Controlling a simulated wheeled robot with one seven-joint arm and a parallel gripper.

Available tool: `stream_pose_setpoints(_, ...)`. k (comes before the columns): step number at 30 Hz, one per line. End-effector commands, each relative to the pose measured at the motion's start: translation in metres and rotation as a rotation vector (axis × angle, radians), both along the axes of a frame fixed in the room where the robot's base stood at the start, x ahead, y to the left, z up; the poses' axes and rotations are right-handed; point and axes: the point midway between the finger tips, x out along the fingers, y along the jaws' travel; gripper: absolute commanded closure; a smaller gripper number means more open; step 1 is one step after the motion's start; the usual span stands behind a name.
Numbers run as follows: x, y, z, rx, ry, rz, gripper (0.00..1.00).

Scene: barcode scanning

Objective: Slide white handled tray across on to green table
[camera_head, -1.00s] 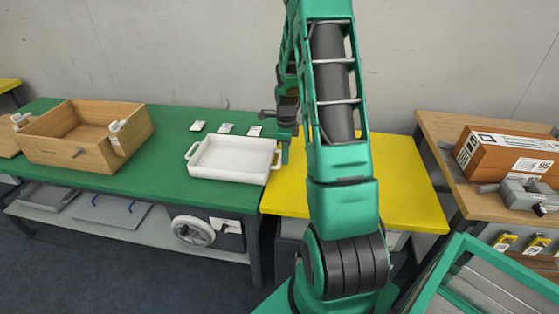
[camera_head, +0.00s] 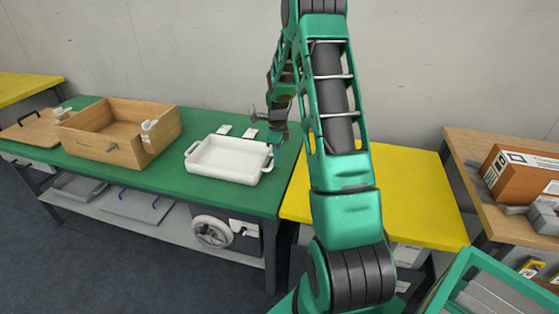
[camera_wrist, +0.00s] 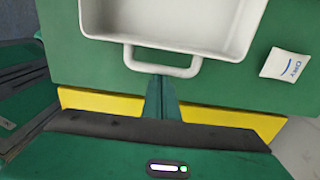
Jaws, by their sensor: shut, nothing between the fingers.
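The white handled tray (camera_head: 228,171) lies flat and empty on the green table (camera_head: 220,196), near its right end. Its handles are at its left and right ends. In the wrist view, the tray (camera_wrist: 180,32) fills the top, with one handle (camera_wrist: 162,71) toward me. My gripper (camera_wrist: 161,84) is shut and empty, its green fingertips right at the outer side of that handle; I cannot tell if they touch.
A yellow table (camera_head: 405,195) adjoins on the right. A wooden box (camera_head: 113,150) stands left of the tray, with green surface free between. Small white cards (camera_head: 248,134) lie behind the tray.

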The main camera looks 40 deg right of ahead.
Motion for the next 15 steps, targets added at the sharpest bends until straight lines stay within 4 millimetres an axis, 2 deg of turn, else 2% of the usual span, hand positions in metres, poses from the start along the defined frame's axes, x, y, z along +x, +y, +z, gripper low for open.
stream_pose_setpoints(7,-0.005,-0.005,0.000,-0.001,0.001,-0.002,1.00)
stream_pose_setpoints(13,-0.021,-0.018,-0.001,0.000,0.002,0.004,1.00)
stream_pose_setpoints(15,-0.017,-0.016,0.018,-0.003,-0.003,0.010,1.00)
